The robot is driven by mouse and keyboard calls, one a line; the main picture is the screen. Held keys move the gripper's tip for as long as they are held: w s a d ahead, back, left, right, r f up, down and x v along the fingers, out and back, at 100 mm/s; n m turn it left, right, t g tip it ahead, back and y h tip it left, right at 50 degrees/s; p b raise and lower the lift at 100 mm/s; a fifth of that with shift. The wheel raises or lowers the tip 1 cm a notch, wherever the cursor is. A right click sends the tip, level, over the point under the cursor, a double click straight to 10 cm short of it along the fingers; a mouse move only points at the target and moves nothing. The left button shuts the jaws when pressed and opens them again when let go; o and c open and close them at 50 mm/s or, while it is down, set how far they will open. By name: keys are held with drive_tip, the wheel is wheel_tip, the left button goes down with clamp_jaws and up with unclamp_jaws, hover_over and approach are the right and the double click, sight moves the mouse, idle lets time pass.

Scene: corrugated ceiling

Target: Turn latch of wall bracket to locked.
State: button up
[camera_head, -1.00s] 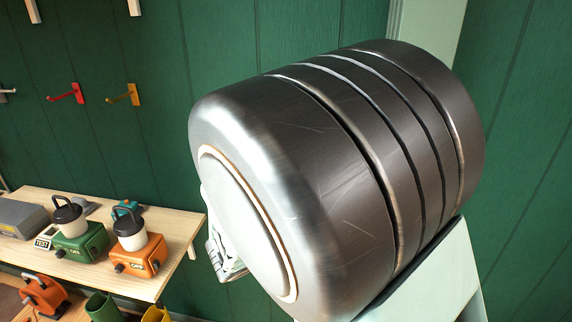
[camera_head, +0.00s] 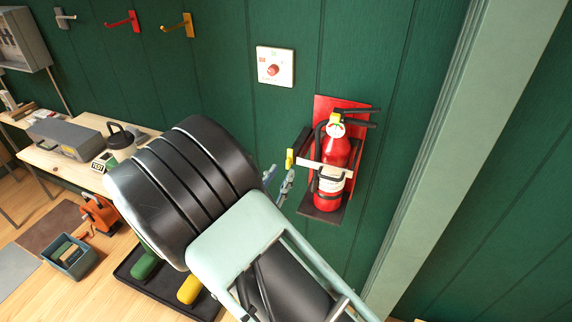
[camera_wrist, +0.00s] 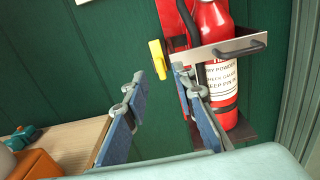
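The wall bracket (camera_head: 323,104) is red with a dark bottom shelf and a pale strap across a red fire extinguisher (camera_head: 335,152). A yellow latch handle (camera_head: 290,159) stands roughly upright at the bracket's left side. In the wrist view the yellow latch (camera_wrist: 158,60) is just beyond the fingertips, left of the extinguisher (camera_wrist: 221,85) and strap (camera_wrist: 232,47). My gripper (camera_head: 279,177) is left of and slightly below the latch in the head view. In the wrist view my gripper (camera_wrist: 154,88) is open and empty, and no contact with the latch shows.
A red-knobbed switch box (camera_head: 275,66) is on the green wall above. A wooden bench (camera_head: 70,165) with a grey case (camera_head: 65,136) is at left. A dark tray (camera_head: 135,265) lies below my arm. A pale green post (camera_head: 425,150) stands right of the bracket.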

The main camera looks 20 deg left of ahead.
sight(287, 165)
drive_tip(key=shift+w+d, duration=0.2)
drive_tip(key=shift+w, duration=1.95)
drive_tip(key=shift+c, duration=0.5)
clamp_jaws()
